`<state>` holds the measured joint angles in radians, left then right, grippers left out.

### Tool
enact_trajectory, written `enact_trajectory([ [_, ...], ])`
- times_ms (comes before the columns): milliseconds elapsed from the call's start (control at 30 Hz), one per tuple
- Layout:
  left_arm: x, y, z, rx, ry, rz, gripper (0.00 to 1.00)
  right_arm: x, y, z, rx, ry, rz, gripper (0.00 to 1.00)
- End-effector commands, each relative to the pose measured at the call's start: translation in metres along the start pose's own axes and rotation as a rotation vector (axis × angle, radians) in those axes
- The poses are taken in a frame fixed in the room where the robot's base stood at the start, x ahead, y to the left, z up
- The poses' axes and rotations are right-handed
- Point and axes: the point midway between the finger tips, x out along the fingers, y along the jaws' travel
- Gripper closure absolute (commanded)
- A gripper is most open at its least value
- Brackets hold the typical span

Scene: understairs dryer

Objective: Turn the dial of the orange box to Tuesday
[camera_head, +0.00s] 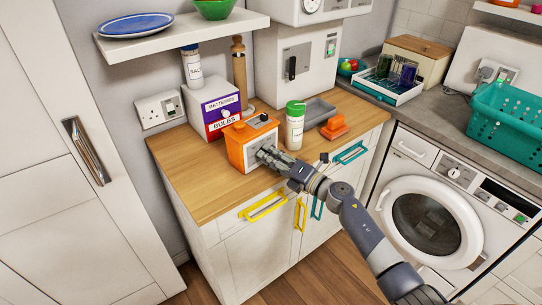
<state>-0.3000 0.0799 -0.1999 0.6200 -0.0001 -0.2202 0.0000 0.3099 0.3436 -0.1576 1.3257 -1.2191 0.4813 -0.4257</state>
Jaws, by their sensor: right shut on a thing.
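The orange box (234,150) stands near the front of the wooden counter, with small dark parts on its top and a pale front face. My right gripper (264,156) reaches in from the lower right, its fingertips against the front of the box. It is shut on the dial there. The fingers cover most of the dial, so its pointer and day marks cannot be read. My left gripper is out of view.
A purple, white and red box (221,115) labelled batteries and bulbs stands behind the orange box. A green-lidded shaker (295,128) stands just right of it. A grey tray (318,110) and an orange-red object (335,127) lie further right. The counter's left front (195,185) is clear.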

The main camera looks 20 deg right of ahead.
Motion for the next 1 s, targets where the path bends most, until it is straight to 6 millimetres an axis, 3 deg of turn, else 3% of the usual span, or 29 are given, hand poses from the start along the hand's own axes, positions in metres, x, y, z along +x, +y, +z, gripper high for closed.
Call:
enact_trajectory([
  [600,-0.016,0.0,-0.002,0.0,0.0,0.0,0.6,0.0,-0.001,-0.001,0.485,-0.025,0.036,1.0],
  [1000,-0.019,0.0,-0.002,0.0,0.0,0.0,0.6,0.0,-0.002,-0.002,0.634,-0.033,0.047,1.0],
])
